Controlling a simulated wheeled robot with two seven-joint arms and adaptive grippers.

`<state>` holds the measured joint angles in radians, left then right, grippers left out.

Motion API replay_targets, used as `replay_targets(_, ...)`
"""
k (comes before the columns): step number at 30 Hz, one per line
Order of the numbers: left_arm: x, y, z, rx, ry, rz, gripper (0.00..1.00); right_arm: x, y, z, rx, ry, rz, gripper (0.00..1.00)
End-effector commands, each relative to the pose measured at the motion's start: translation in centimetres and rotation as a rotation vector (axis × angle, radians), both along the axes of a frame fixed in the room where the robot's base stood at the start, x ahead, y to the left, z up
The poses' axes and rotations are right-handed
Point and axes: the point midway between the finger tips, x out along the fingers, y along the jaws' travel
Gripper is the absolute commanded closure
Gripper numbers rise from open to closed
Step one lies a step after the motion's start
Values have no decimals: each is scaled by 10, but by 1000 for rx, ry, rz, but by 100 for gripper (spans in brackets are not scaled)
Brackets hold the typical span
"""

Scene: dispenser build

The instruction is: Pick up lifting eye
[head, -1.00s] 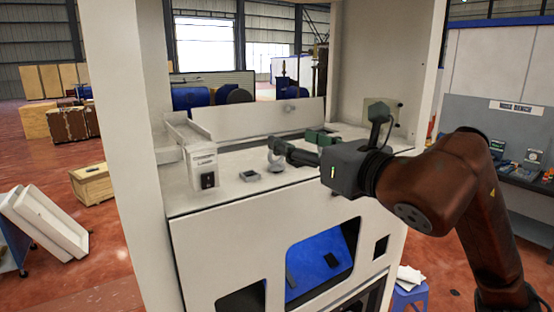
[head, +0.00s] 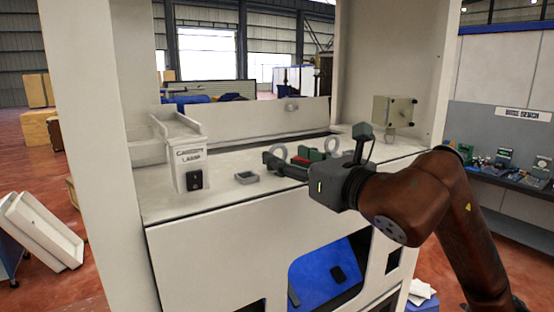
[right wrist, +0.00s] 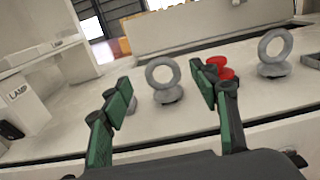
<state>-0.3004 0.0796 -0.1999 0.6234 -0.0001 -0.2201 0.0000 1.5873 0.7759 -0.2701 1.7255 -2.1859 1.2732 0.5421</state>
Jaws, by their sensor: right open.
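A grey lifting eye, a ring on a round base, stands upright on the white counter; it shows in the right wrist view (right wrist: 163,80) and in the head view (head: 274,153). My right gripper (head: 288,162) is open and empty. In the right wrist view its green fingers (right wrist: 161,84) appear to either side of that ring, with gaps visible on both sides. I cannot tell whether the fingertips reach as far as the ring. A second, similar lifting eye (right wrist: 273,50) stands further right. My left gripper is not in view.
A red part (right wrist: 219,68) lies between the two rings, near the right finger. A labelled lamp box (head: 189,168) stands at the counter's left. A small grey square part (head: 247,177) lies near the front edge. Cabinet posts (head: 88,150) flank the counter.

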Motion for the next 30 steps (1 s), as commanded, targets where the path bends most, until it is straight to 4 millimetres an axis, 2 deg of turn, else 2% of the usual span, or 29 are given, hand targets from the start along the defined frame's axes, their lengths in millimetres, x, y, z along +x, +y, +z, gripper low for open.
replay_targets(9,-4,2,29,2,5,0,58,34,24,-1,-1,3,3,45)
replay_targets(18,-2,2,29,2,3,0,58,40,28,-4,-1,1,2,45)
replay_targets(30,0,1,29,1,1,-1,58,40,27,-4,-1,1,2,73)
